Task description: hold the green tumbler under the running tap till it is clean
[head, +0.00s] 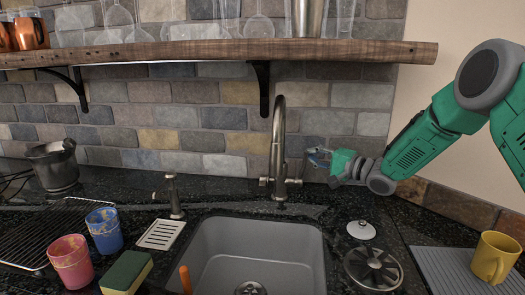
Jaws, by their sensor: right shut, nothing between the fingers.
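The metal tap (278,135) stands behind the grey sink (258,240), its spout curving up and forward. I see no water stream from it. No green tumbler shows in this view. A pink tumbler (70,262) and a blue tumbler (104,230), both with yellowish smears, stand upright left of the sink. My right gripper (317,157) is shut and empty, just right of the tap near its side handle; I cannot tell whether it touches it. My left gripper is out of view.
A green-and-yellow sponge (126,272) and a wire rack (45,235) are at the left. An orange stick (185,279) is at the sink's left edge. A yellow mug (494,258) stands on a grey mat (445,268) at right. A wooden shelf (220,50) with glasses hangs above.

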